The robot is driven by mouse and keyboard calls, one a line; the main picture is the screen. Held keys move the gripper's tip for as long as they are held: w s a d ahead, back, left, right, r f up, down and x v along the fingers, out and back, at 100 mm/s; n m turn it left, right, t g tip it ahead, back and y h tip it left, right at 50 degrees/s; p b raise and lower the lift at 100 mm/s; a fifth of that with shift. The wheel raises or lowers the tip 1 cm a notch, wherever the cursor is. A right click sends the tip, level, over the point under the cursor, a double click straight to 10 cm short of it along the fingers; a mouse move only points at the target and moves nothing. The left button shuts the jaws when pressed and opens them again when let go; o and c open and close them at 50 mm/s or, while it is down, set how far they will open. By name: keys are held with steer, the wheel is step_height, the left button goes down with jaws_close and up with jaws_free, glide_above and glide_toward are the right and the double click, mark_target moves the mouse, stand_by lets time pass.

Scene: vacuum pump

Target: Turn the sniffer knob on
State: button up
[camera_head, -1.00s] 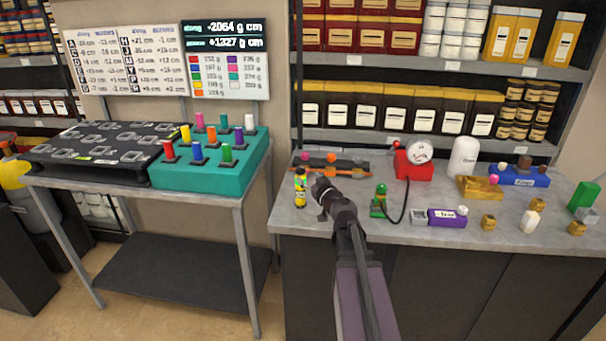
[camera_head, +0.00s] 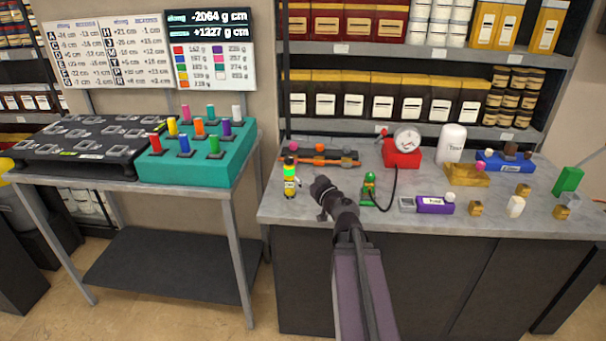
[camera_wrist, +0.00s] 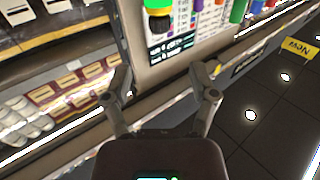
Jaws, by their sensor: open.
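I cannot tell for sure which part is the sniffer knob. A small upright yellow and black device with a bright green band (camera_head: 290,181) stands at the counter's front left. A green device with a black cable (camera_head: 369,188) stands to the right of my gripper. My gripper (camera_head: 322,188) appears between these two in the head view, apart from the yellow device. In the wrist view my gripper (camera_wrist: 162,75) has its fingers spread with nothing between them. A green and black piece (camera_wrist: 157,15) is cut off at the top of that view.
The grey counter (camera_head: 300,212) also carries a red gauge box (camera_head: 402,152), a purple box (camera_head: 434,205), a white bottle (camera_head: 452,144) and small blocks. A side table on the left holds a teal peg block (camera_head: 185,172). Shelves of jars stand behind.

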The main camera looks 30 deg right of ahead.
steer(key=w+h, duration=0.1)
steer(key=m+g+h, duration=0.6)
steer(key=m+h, duration=0.4)
steer(key=h, duration=0.3)
glide_toward(287, 161)
steer(key=shift+v, duration=1.2)
steer(key=shift+w, duration=0.2)
steer(key=x, duration=1.3)
steer(key=shift+w+d, duration=0.1)
steer(key=shift+d, duration=0.25)
jaws_close()
